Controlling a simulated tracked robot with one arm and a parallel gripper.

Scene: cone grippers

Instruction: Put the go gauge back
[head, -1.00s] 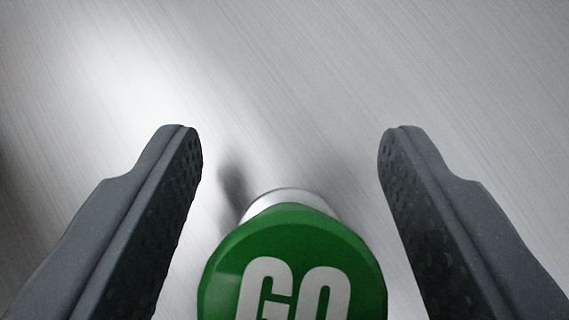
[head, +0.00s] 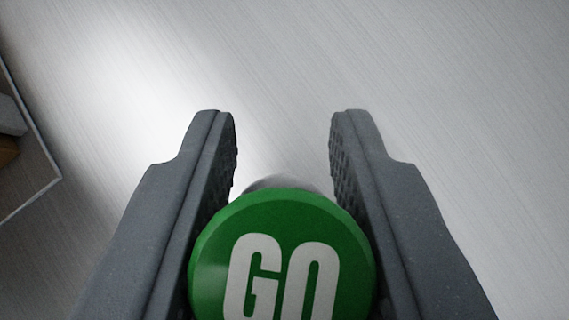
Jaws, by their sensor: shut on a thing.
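The go gauge (head: 282,222) shows at the bottom middle as a green cap with white "GO" lettering. A bit of its grey metal body shows just past the cap's far edge. My gripper (head: 283,140) is shut on the gauge, with one dark grey textured finger on each side of the cap. The fingertips reach past the gauge and stand apart with bare surface seen between them. The lower part of the gauge is hidden under the cap. No holder for the gauge can be made out for sure.
A brushed light metal surface (head: 430,70) fills most of the view and is clear ahead and to the right. At the left edge is part of a tray or box with a thin pale rim (head: 35,195), holding grey and brown things, cut off by the frame.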

